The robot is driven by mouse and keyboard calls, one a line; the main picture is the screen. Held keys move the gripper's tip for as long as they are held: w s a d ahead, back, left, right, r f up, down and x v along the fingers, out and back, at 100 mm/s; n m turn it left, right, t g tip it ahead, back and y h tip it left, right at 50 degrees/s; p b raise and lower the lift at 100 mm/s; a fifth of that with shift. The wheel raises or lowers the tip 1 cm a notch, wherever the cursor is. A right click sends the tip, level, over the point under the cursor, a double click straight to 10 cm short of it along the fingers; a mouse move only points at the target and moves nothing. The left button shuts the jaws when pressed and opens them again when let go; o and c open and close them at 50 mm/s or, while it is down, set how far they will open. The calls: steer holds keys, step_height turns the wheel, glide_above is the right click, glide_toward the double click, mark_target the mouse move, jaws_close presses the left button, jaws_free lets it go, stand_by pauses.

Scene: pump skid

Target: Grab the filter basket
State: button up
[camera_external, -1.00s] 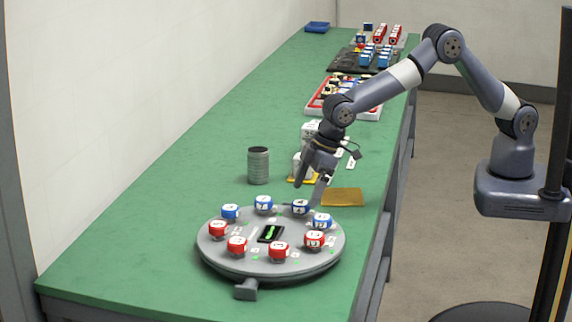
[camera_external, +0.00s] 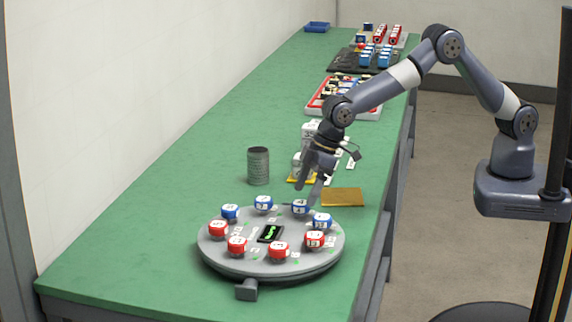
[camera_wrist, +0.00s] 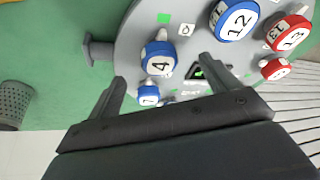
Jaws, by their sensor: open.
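The filter basket (camera_external: 258,168) is a grey perforated cup with a dark top. It stands upright on the green bench, behind the round dial plate. In the wrist view the basket (camera_wrist: 12,104) shows at the left edge, partly cut off. My gripper (camera_external: 308,193) is above the back edge of the dial plate, to the right of the basket and apart from it. In the wrist view my gripper (camera_wrist: 163,70) has its two fingers spread, with nothing held; numbered blue caps show beyond and between them.
The round grey plate (camera_external: 222,258) carries several blue and red numbered caps and a small display. A brown pad (camera_external: 343,197) lies to the right of my gripper. White pieces and trays, including a red-edged one (camera_external: 345,113), stand farther back. The bench left of the basket is clear.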

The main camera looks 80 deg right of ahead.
steer(key=shift+w+d+f+m, duration=0.15)
steer(key=shift+d+f+m, duration=0.25)
steer(key=shift+m, duration=0.3)
steer(key=w+d+m+y+b, duration=0.3)
steer(key=d+m+y+b, duration=0.15)
steer(key=m, duration=0.45)
steer(key=m+t+h+b, duration=0.2)
steer(key=m+t+b, duration=0.5)
steer(key=m, duration=2)
glide_toward(258, 155)
steer(key=d+f+t+p, duration=0.1)
steer(key=d+t+p, duration=0.1)
steer(key=d, duration=0.1)
steer(key=shift+s+f+p+x, duration=0.15)
steer(key=shift+p+x, duration=0.45)
steer(key=shift+x, duration=1.2)
steer(key=shift+s+f+p+x, duration=0.1)
steer(key=shift+f+p+x, duration=0.35)
steer(key=shift+x, duration=1.3)
steer(key=shift+s+f+p+x, duration=0.1)
steer(key=shift+p+x, duration=0.6)
steer(key=shift+x, duration=1.1)
steer(key=shift+w, duration=0.1)
steer(key=shift+c, duration=0.2)
steer(key=shift+r, duration=0.1)
steer(key=c, duration=1.1)
